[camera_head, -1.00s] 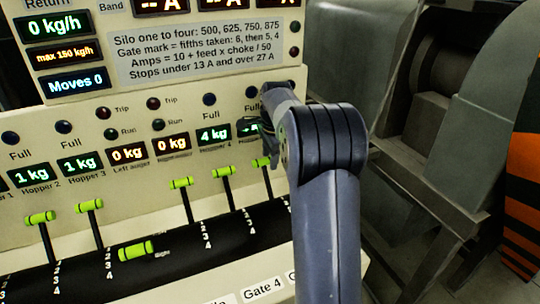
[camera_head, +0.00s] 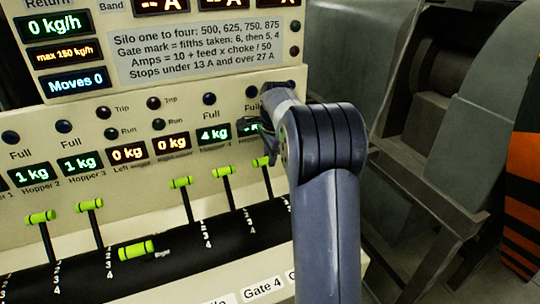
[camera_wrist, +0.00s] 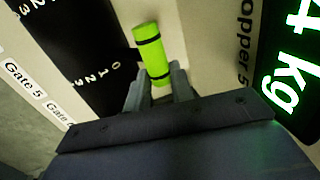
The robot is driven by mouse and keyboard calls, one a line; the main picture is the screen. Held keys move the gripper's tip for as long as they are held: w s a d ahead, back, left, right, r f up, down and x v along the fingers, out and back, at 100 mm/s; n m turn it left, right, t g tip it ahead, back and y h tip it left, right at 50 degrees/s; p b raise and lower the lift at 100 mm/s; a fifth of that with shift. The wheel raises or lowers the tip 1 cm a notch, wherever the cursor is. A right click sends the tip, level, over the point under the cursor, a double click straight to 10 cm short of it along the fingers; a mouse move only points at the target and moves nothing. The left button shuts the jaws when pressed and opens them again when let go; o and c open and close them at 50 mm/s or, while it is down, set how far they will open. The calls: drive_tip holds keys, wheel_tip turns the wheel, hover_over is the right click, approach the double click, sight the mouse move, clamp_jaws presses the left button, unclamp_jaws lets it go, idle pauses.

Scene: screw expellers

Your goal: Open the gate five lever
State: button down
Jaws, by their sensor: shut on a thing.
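The gate five lever's lime-green grip (camera_wrist: 150,52), with two dark bands, is between the fingertips of my gripper (camera_wrist: 158,84) in the wrist view. My gripper is shut on it. In the head view this lever (camera_head: 261,161) stands up at the right end of the lever row, partly hidden by my arm. The Gate 5 label (camera_wrist: 25,80) and a 0-1-2-3 scale (camera_wrist: 98,77) on a black strip show at the left of the wrist view. The lower part of the lever is hidden in the wrist view.
Other green levers stand to the left, the nearest being the neighbouring lever (camera_head: 223,171). One grip (camera_head: 135,251) sits low at the front. The cream panel (camera_head: 85,150) with lit displays rises behind. Grey machinery (camera_head: 440,130) stands at the right.

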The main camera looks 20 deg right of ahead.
drive_tip(key=shift+s+b, duration=0.15)
drive_tip(key=shift+b, duration=0.15)
drive_tip(key=s+r+t+b, duration=0.1)
drive_tip(key=s+t+b, duration=0.8)
drive_tip(key=s+b, duration=0.9)
drive_tip(key=shift+s+r+b, duration=0.15)
drive_tip(key=shift+s+b, duration=0.05)
drive_tip(key=shift+b, duration=1.85)
drive_tip(key=c, duration=1.2)
unclamp_jaws()
drive_tip(key=shift+c, duration=0.2)
drive_tip(key=shift+r, duration=0.15)
